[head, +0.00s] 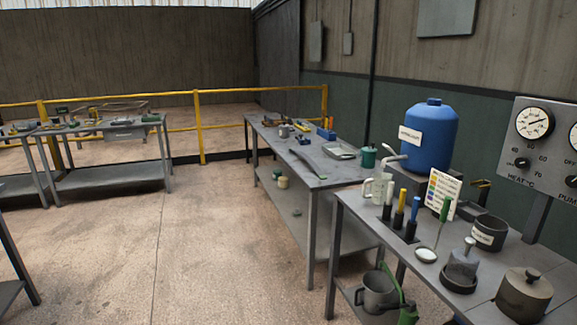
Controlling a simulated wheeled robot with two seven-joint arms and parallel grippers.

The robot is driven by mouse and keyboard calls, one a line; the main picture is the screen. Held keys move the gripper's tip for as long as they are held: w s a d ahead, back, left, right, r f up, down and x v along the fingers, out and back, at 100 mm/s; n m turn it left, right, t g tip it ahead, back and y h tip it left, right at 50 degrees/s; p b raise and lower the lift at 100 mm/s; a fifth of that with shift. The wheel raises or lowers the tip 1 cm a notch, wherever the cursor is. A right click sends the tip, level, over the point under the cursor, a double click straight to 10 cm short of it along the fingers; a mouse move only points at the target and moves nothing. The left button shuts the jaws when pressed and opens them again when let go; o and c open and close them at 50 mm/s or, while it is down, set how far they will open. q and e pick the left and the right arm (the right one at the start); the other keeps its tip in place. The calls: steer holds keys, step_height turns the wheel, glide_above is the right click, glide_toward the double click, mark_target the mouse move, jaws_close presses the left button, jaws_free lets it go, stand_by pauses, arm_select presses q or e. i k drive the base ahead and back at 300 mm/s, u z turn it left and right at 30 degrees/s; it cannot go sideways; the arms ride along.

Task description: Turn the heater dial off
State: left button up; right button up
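The heater dial (522,163) is a small dark knob on the grey control panel (508,116) at the right edge of the head view. Numbers ring it and the label "HEAT °C" sits below it. Its pointer is too small to read for certain. A round white gauge (534,123) is above it. A second dial, marked "PUMP", is cut off by the right edge. Neither of my grippers shows in the view.
A grey bench (440,282) below the panel holds a lidded dark pot (524,295), a labelled cup (489,233), colored-handled tools and a sign. A blue tank (428,130) stands behind. Another bench (318,180) is farther back. Open concrete floor (190,250) lies left.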

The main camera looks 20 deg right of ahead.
mark_target(522, 161)
steer(key=z, duration=0.25)
steer(key=i, duration=2)
steer(key=z, duration=0.65)
